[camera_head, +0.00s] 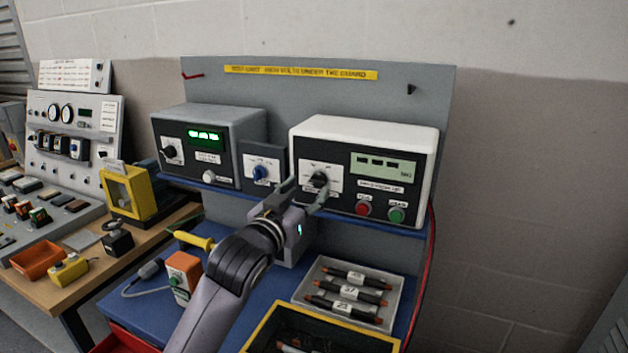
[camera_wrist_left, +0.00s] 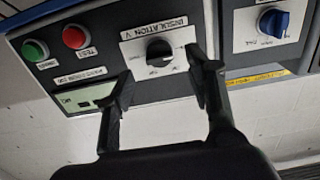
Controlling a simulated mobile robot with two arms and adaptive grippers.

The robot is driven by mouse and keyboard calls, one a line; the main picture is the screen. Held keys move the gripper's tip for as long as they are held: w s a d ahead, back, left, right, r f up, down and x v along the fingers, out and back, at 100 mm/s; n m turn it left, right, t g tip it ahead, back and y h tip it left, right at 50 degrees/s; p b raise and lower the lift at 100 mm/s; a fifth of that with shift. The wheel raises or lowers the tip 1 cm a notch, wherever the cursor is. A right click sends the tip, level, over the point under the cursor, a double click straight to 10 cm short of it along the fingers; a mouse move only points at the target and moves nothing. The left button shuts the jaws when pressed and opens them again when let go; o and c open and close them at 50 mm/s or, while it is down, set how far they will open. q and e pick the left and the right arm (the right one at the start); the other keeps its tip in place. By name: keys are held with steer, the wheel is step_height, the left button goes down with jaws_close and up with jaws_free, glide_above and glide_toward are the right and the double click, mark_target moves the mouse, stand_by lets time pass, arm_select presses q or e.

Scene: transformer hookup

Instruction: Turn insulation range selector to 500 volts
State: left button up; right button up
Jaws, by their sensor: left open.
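The insulation range selector is a black rotary knob (camera_head: 320,180) on a white label plate, on the dark front of the white-cased tester (camera_head: 424,150). In the left wrist view the knob (camera_wrist_left: 159,52) sits under the words "INSULATION V", with the picture turned upside down. My left gripper (camera_head: 301,196) is open in front of the tester, its fingers to either side of the knob in the head view. In the left wrist view the two fingertips (camera_wrist_left: 160,84) are apart, and the knob shows between and beyond them, not gripped. The voltage marks are too small to read. My right gripper is not seen.
Red (camera_head: 363,208) and green (camera_head: 397,215) buttons sit right of the knob below a display. A blue knob (camera_head: 260,172) is on a panel to the left, beside a grey-cased unit (camera_head: 240,122). A tray (camera_head: 398,325) of labelled fuse-like rods and a yellow-rimmed box (camera_head: 262,327) stand below.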

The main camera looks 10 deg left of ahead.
mark_target(315, 183)
arm_select(q)
steer(key=w, duration=0.3)
steer(key=shift+w+d+p, duration=0.3)
steer(key=shift+w+d, duration=0.2)
steer(key=shift+w, duration=0.25)
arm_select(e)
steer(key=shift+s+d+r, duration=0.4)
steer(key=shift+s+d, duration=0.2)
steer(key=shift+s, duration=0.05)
arm_select(q)
steer(key=c, duration=1.2)
steer(key=shift+o, duration=0.2)
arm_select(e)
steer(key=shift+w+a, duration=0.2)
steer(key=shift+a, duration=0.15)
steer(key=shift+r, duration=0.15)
